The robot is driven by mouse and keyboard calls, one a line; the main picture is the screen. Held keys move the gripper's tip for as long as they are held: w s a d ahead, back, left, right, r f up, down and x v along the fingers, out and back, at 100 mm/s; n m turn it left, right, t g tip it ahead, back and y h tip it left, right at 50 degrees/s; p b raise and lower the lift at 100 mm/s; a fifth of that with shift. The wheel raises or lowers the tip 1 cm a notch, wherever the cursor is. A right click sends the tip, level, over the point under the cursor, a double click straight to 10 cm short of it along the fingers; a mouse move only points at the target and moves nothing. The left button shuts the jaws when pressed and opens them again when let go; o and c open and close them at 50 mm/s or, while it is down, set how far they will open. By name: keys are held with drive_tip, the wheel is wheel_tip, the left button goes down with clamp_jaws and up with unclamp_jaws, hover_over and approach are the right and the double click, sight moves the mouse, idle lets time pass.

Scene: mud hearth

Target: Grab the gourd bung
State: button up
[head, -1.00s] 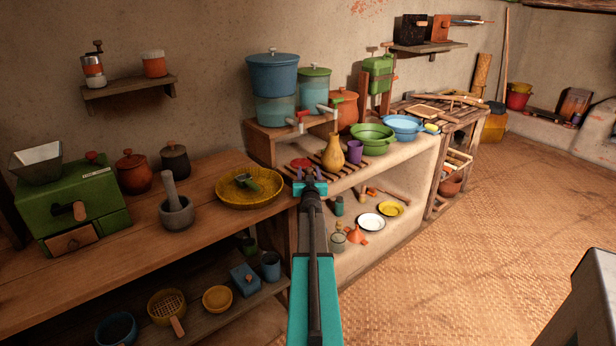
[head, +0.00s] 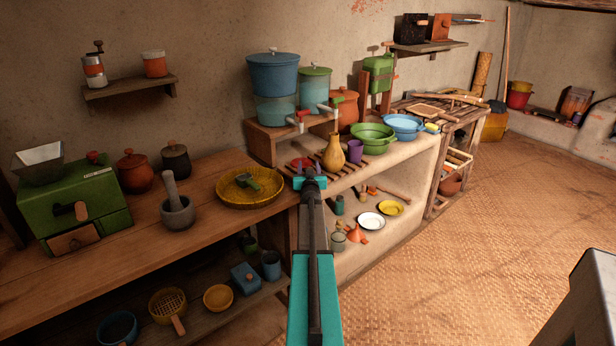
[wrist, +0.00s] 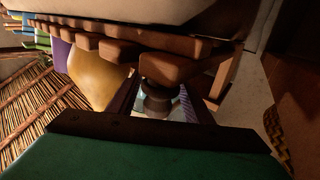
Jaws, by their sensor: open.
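A tan gourd (head: 333,153) stands on the slatted rack (head: 345,176) on the pale counter; it also shows at the left of the upside-down wrist view (wrist: 95,78). My gripper (head: 311,170) is open at the rack's front left, left of the gourd. In the wrist view, a small stubby grey-brown piece (wrist: 157,101), which looks like the gourd bung, stands at a slat end between my open fingers. I cannot tell whether either finger touches it. My gripper hides it in the head view.
A purple cup (head: 354,151) and a green basin (head: 373,139) stand right of the gourd. A red round thing (head: 303,162) lies just behind my gripper. A water filter with taps (head: 273,90) stands behind. A yellow woven tray (head: 249,188) lies to the left.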

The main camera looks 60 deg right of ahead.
drive_tip(key=shift+c, duration=0.3)
drive_tip(key=c, duration=1.1)
drive_tip(key=shift+o, duration=0.2)
drive_tip(key=shift+r, duration=0.8)
wheel_tip(320, 180, up, 2)
drive_tip(key=shift+r, duration=0.1)
drive_tip(key=r+b+v, duration=0.1)
drive_tip(key=b+v, duration=0.1)
drive_tip(key=v, duration=1.4)
drive_tip(key=shift+w+a, duration=0.2)
drive_tip(key=shift+w, duration=0.1)
drive_tip(key=shift+r, duration=0.1)
